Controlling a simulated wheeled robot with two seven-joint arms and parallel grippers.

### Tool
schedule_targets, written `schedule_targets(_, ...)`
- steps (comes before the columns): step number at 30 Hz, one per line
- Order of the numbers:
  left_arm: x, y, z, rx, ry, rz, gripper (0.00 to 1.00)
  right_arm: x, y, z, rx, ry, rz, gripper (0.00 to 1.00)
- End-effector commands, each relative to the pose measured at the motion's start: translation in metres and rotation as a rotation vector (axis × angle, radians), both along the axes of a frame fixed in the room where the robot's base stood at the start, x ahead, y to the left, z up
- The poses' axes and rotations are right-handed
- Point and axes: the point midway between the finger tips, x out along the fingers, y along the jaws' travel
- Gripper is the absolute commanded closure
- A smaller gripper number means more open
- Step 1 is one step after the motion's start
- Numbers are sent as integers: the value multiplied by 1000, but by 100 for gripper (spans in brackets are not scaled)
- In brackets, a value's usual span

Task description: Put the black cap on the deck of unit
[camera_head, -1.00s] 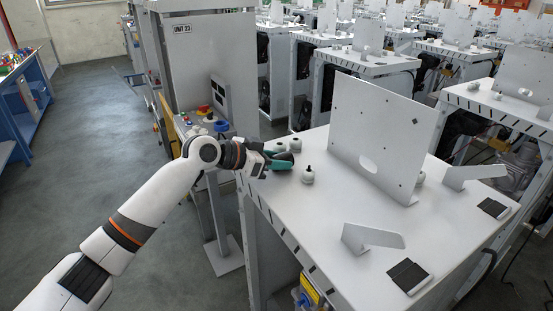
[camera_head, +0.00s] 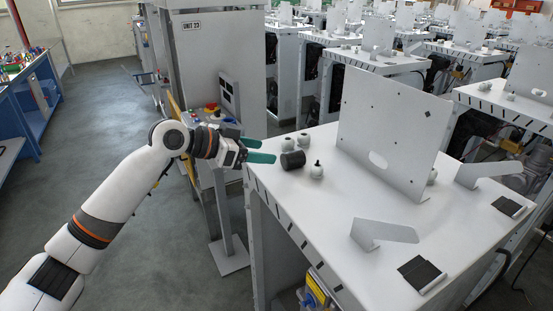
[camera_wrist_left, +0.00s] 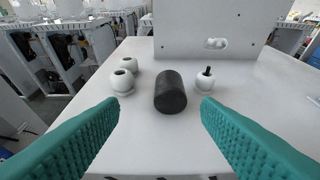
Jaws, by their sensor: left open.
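The black cap (camera_head: 292,160) is a short dark cylinder. It appears to lie on its side on the white deck (camera_head: 330,205), near the deck's left edge. In the left wrist view the cap (camera_wrist_left: 170,91) is centred beyond the fingertips, with clear deck around it. My left gripper (camera_head: 271,150) has teal fingers and is open and empty, just left of the cap and apart from it. In the left wrist view the fingers of my left gripper (camera_wrist_left: 160,108) are spread wide. My right gripper is in no view.
Two white round fittings with open tops (camera_wrist_left: 122,81) stand left of the cap, and a white fitting with a black tip (camera_head: 317,171) stands right of it. An upright grey panel (camera_head: 390,130) stands behind. A tilted plate (camera_head: 382,231) and a black pad (camera_head: 420,271) are nearer the front.

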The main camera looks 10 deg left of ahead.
Motion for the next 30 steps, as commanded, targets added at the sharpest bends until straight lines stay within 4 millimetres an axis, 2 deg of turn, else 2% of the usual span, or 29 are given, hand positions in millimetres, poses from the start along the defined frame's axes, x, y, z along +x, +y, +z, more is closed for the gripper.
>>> schedule_targets(3, -12, 17, 6, 2, -2, 1, 42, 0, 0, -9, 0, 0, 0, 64)
schedule_targets(9, -22, 30, 16, 0, 0, 0, 42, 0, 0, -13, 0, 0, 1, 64)
schedule_targets(26, -24, 32, 18, 0, 0, -1, 42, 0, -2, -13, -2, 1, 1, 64)
schedule_targets(30, -21, 32, 6, -2, 10, 11, 42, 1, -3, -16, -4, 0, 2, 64)
